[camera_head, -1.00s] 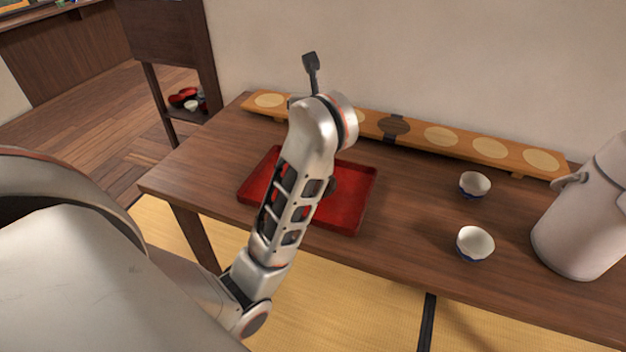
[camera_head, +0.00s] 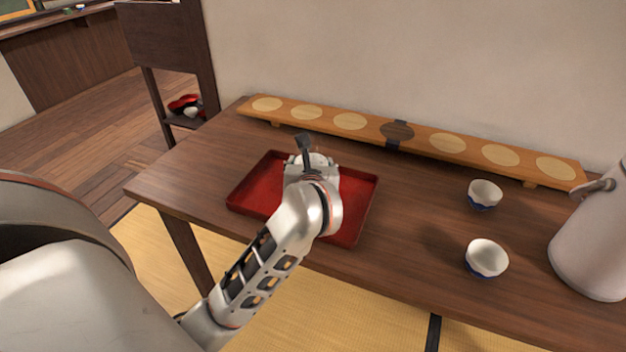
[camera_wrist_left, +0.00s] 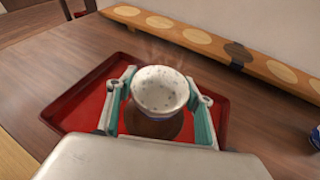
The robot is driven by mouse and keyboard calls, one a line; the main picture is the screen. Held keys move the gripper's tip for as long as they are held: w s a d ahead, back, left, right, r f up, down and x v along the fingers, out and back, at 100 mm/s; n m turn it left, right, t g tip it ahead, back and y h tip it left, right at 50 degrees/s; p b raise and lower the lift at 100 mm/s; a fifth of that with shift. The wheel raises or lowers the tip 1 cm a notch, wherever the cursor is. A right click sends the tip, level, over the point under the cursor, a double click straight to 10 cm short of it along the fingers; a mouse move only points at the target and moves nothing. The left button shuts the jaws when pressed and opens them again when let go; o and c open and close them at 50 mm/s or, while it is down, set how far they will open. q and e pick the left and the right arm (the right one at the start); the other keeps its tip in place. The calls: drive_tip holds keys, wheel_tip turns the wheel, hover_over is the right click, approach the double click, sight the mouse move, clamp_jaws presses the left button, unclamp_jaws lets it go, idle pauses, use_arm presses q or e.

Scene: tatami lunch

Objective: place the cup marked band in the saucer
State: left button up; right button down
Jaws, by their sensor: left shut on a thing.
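My left gripper (camera_wrist_left: 160,92) is shut on a white cup (camera_wrist_left: 160,88), one finger on each side. The cup is upright, with a speckled inside; any band on its outside is hidden. In the left wrist view a round brown surface (camera_wrist_left: 150,125), apparently the saucer, lies below the cup inside the red tray (camera_wrist_left: 72,110). I cannot tell whether the cup touches it. In the head view the left gripper (camera_head: 312,165) is over the red tray (camera_head: 250,192), and my wrist hides most of what is under it. My right gripper is not in view.
Two white cups with blue undersides (camera_head: 485,194) (camera_head: 487,257) stand on the table (camera_head: 410,215) to the right. A pale flask (camera_head: 592,245) stands at the right edge. A long wooden board with round discs (camera_head: 370,125) runs along the back wall. Table between tray and cups is clear.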

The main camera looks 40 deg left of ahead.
use_arm(q)
wheel_tip(320, 180, down, 4)
drive_tip(key=shift+r+b, duration=0.1)
drive_tip(key=shift+b, duration=0.3)
drive_tip(key=shift+f, duration=0.35)
drive_tip(key=shift+r, duration=0.1)
drive_tip(key=o, duration=0.8)
drive_tip(key=shift+f, duration=0.25)
drive_tip(key=shift+c, duration=0.2)
drive_tip(key=o, duration=0.4)
drive_tip(key=shift+r, duration=0.1)
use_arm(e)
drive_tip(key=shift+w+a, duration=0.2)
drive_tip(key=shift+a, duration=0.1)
